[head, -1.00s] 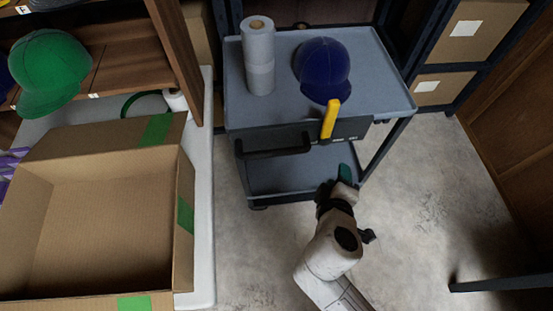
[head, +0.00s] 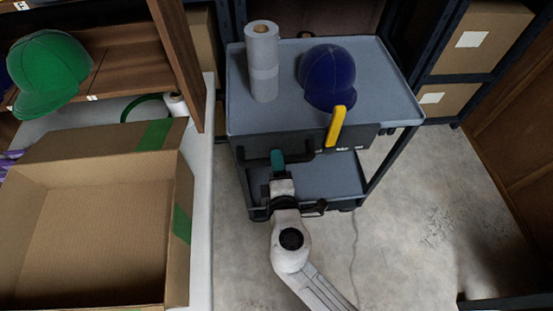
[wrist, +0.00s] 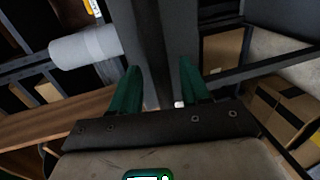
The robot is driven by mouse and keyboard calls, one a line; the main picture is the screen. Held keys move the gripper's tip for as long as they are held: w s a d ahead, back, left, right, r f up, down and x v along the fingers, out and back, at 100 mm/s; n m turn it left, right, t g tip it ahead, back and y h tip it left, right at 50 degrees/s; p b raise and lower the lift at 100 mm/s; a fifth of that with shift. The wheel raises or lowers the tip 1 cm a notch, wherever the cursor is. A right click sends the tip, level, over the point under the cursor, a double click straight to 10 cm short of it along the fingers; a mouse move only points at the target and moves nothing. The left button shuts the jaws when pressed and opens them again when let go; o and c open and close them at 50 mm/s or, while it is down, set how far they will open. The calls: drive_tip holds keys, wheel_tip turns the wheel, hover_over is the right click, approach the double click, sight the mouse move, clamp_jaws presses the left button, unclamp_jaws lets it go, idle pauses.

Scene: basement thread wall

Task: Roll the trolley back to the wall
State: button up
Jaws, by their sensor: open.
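The grey trolley (head: 240,115) stands in front of the dark shelving with a paper roll (head: 263,65) and a blue cap (head: 328,78) on its top. A black handle bar (head: 300,157) runs along its front at the left. A yellow lever (head: 336,125) stands up at the front edge, right of the handle. My gripper (head: 278,157) is at the left part of the handle. In the wrist view my gripper (wrist: 158,85) is open, with a dark bar between its green fingers. I cannot tell whether either finger touches it.
An open cardboard box (head: 90,230) with green tape sits on a pale surface at the left. A green cap (head: 48,68) is by the wooden shelves. Shelving with boxes (head: 475,40) stands at the back right. Bare floor (head: 430,220) lies right of the trolley.

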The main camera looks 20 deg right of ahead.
drive_tip(key=shift+x, duration=1.05)
clamp_jaws()
